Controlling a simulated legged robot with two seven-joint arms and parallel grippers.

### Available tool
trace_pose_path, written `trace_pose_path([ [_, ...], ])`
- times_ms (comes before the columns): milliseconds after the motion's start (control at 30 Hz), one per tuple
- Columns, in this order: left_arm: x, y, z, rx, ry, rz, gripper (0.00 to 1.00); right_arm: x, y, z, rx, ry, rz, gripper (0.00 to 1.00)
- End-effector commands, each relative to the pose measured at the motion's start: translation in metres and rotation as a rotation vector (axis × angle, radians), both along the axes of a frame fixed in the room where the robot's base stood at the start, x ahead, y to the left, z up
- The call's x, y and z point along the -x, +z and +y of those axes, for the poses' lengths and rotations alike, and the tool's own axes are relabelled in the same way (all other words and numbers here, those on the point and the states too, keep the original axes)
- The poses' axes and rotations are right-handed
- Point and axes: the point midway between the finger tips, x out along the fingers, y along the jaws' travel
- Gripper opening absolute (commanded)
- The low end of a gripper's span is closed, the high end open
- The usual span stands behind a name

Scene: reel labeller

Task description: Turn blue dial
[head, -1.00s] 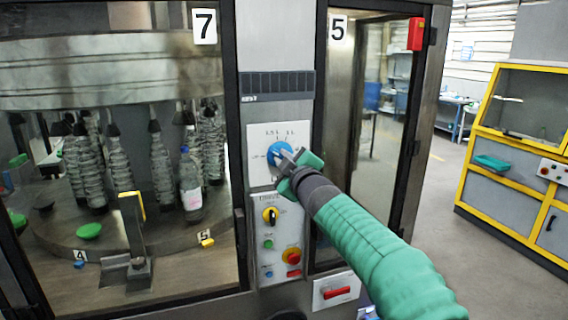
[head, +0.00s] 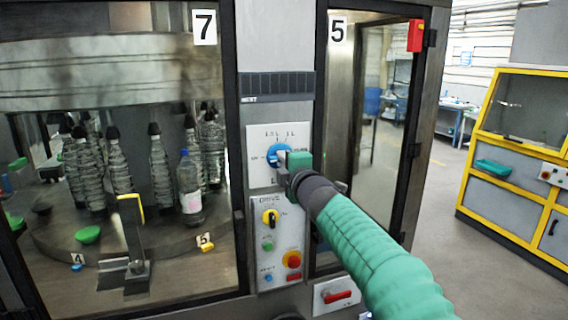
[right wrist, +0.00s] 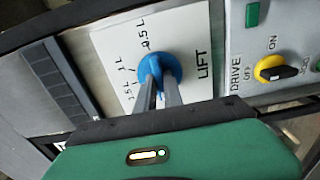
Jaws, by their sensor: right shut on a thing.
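The blue dial (head: 277,153) sits on a white plate (head: 262,133) on the machine's front column, between the panels marked 7 and 5. In the right wrist view the dial (right wrist: 157,67) has a raised bar across its middle, and the plate reads "LIFT" with volume marks around the dial. My right gripper (right wrist: 160,90) has its two grey fingers closed on the dial's bar. In the head view it covers the dial's right side. My left gripper is not in view.
Below the plate is a drive panel with a yellow-and-black switch (head: 271,218), a green button (head: 267,245) and a red knob (head: 291,259). Glass doors flank the column, with bottles (head: 190,186) behind the left one. Open floor lies to the right.

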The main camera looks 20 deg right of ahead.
Motion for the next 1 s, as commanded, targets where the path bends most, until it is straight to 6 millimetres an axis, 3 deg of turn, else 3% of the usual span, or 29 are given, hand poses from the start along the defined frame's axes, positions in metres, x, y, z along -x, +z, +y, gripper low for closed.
trace_pose_path([
  [33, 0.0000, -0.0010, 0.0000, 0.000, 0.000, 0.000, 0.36, -0.0011, -0.0072, 0.0032, 0.007, 0.004, 0.011, 0.00],
  [500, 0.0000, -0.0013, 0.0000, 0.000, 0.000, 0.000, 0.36, -0.0019, -0.0101, 0.0037, 0.021, 0.004, 0.015, 0.00],
  [533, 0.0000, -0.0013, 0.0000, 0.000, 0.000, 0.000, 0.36, -0.0019, -0.0101, 0.0037, 0.021, 0.004, 0.015, 0.16],
  [667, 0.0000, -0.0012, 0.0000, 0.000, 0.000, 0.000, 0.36, -0.0020, -0.0089, 0.0031, 0.019, 0.003, 0.013, 0.33],
  [1000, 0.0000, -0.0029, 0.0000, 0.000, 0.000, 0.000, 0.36, 0.0005, -0.0064, 0.0008, 0.018, 0.001, 0.007, 0.34],
])
